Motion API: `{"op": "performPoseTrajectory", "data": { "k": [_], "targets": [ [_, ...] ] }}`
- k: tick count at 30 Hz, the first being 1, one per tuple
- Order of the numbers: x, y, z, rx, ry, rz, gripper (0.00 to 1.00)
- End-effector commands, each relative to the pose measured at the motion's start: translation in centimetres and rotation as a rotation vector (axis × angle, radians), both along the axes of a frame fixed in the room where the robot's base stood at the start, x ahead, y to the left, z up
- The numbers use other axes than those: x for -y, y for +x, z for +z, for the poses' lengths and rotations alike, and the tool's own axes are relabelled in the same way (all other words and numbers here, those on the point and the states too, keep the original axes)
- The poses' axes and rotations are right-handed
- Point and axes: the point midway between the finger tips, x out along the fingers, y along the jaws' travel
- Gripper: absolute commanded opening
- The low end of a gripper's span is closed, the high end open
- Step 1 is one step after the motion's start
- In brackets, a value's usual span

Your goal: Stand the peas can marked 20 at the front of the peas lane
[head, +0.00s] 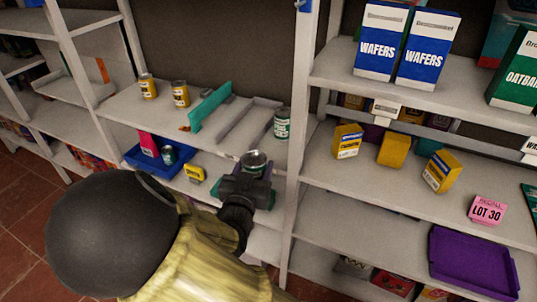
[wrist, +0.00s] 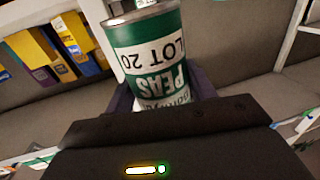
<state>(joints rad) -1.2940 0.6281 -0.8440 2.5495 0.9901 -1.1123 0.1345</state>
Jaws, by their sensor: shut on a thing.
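My gripper (head: 252,178) is shut on a green peas can (head: 254,160) over the front part of the middle shelf (head: 232,160). In the wrist view the can (wrist: 150,55) fills the jaws; its green and white label reads PEAS and LOT 20, upside down in that picture. Its metal end faces up in the head view. My gripper hides the can's lower part, so I cannot tell whether it touches the shelf. Another green can (head: 282,123) stands farther back, slightly right, beside a pale lane divider (head: 250,122).
A teal divider (head: 210,107) and two yellow-labelled cans (head: 180,94) are to the left. A blue tray (head: 140,160) holds a pink box (head: 149,144) and a can (head: 168,155). A yellow tag (head: 194,174) is at the front edge. A white upright (head: 297,130) stands close right.

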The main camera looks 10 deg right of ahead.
Motion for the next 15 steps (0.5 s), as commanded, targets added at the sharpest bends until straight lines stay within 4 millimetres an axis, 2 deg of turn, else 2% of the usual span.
{"op": "performPoseTrajectory", "data": {
  "k": [10, 15],
  "targets": [
    [0.1, 0.2, 0.2, 0.004, -0.001, -0.001, 0.19],
    [1.2, 2.3, 0.1, 0.005, -0.001, -0.004, 0.19]
  ]
}}
